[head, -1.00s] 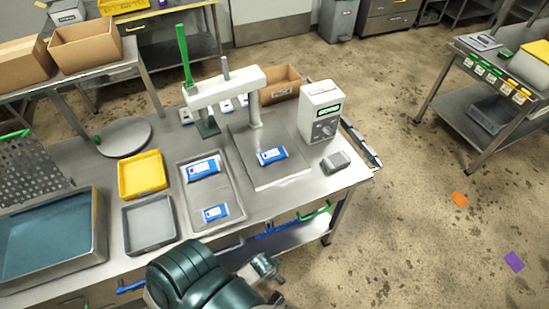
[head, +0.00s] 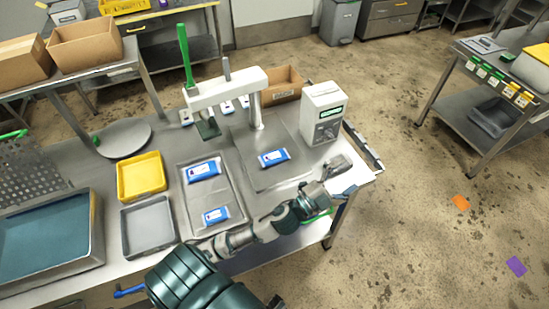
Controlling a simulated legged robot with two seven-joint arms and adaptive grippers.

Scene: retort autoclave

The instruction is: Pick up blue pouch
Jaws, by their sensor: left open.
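Blue-and-white pouches lie flat in several places. One pouch (head: 274,158) is on the bare metal plate of the white press. Two more, an upper pouch (head: 202,170) and a lower pouch (head: 215,215), lie in the grey metal tray (head: 236,212). My left gripper (head: 343,181) is open and empty at the table's right front edge, right of and nearer than the pouch on the plate, apart from all pouches. The gripper partly overlaps the small grey block there. My right gripper is not in view.
A white press (head: 228,90) with a green lever (head: 185,55) stands behind the pouches. A white box with a display (head: 323,112) stands at right. Yellow tray (head: 140,177) and grey bin (head: 148,226) are at left. A cardboard box (head: 283,84) is behind.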

